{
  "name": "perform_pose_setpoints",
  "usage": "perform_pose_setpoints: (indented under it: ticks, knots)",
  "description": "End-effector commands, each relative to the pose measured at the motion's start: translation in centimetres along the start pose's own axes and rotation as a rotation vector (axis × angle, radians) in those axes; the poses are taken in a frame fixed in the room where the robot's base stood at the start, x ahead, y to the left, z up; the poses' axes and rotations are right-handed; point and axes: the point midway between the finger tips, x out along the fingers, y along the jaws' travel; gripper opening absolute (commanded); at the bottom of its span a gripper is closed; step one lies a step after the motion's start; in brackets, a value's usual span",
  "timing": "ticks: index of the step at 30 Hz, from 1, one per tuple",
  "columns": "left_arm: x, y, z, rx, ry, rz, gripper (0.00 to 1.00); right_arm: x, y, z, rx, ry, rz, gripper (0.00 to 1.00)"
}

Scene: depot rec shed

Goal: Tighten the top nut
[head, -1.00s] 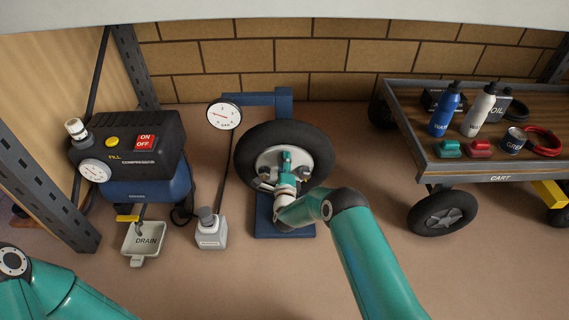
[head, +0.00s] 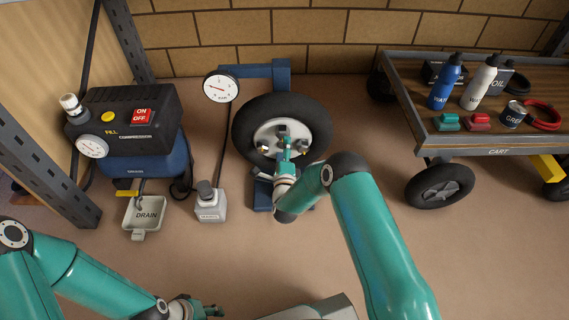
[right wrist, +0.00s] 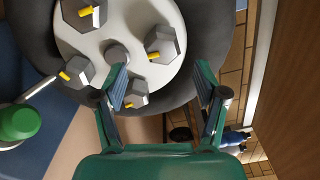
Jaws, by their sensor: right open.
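The black wheel (head: 243,130) is mounted on a blue stand (head: 284,72), its pale hub (head: 263,134) facing me with several grey nuts. The top nut (head: 281,130) shows above my right gripper (head: 285,147), which is in front of the lower hub and hides part of it. In the right wrist view the hub is tilted, and the nut that seems to be the top one (right wrist: 165,44), with a yellow mark, lies ahead between the open fingers (right wrist: 160,70). The fingers look empty. My left gripper (head: 205,310) is low at the picture's bottom edge, its jaws unclear.
A gauge (head: 220,87) hangs by the wheel. A cart (head: 500,151) with bottles stands right. Floor in front is mostly clear.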

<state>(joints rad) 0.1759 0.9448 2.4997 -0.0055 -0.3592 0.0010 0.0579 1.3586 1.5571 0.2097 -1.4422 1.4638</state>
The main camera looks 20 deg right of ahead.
Motion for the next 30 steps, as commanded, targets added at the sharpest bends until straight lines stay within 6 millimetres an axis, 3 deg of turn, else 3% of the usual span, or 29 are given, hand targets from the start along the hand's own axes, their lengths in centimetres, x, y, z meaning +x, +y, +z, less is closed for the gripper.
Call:
perform_pose_setpoints:
  ticks: [6,12,30]
  knots:
    - [0.0,0.0,0.0,0.0,0.0,0.0,0.4,-3.9,0.1,0.0,0.0,-0.001,0.005,0.72]
    - [0.0,0.0,0.0,0.0,0.0,0.0,0.4,-5.8,0.2,-0.1,0.0,0.001,0.003,0.72]
    - [-0.2,0.1,0.0,0.0,0.0,0.0,0.4,-6.0,-0.1,-0.2,0.0,0.004,0.002,0.72]
